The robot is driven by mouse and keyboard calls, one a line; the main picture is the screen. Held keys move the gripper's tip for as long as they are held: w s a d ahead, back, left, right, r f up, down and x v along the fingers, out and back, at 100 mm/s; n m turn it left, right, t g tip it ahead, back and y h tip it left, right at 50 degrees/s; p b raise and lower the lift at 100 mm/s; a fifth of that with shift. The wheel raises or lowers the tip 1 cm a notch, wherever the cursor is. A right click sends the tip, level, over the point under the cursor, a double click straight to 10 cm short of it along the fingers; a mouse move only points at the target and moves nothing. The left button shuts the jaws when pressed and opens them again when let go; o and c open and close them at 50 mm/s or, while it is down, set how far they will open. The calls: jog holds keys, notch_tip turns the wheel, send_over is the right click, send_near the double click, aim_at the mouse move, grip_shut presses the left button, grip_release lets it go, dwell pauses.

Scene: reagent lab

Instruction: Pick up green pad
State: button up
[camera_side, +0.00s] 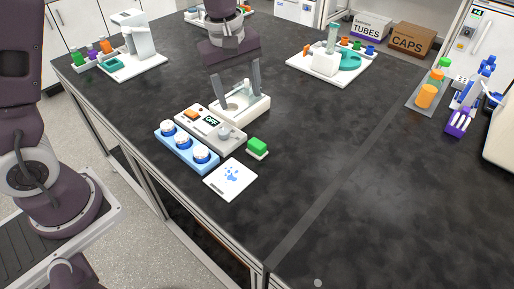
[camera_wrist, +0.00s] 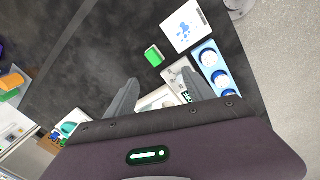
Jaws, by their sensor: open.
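The green pad (camera_side: 257,146) is a small green block on a white base, lying on the dark bench just right of the grey scale. In the wrist view the green pad (camera_wrist: 154,55) is above and between my fingertips, apart from them. My gripper (camera_side: 243,95) points down with its two grey fingers spread, over the white holder behind the scale. In the wrist view my gripper (camera_wrist: 161,78) is open, with no pad between the fingers. Whether the fingers touch the white holder, I cannot tell.
A white card with blue drops (camera_side: 231,177) lies in front of the pad. A blue tray with white round caps (camera_side: 187,148) and the grey scale (camera_side: 211,128) stand to its left. The white holder (camera_side: 240,106) is behind. The bench right of the pad is clear.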

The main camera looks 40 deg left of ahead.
aim_at(257, 143)
jog(key=w+f+n, duration=0.1)
jog(key=f, duration=0.3)
jog(key=w+f+n+g, duration=0.1)
jog(key=w+f+n, duration=0.1)
jog(key=f, duration=0.2)
jog(key=w+f+n, duration=0.1)
jog(key=f, duration=0.3)
jog(key=shift+w+d+n+g, duration=0.15)
jog(key=shift+w+n+g, duration=0.15)
jog(key=shift+w, duration=0.1)
jog(key=f, duration=0.8)
jog(key=shift+d, duration=0.3)
jog(key=shift+r, duration=0.1)
jog(key=shift+c, duration=0.4)
grip_shut()
notch_tip(257, 143, up, 10)
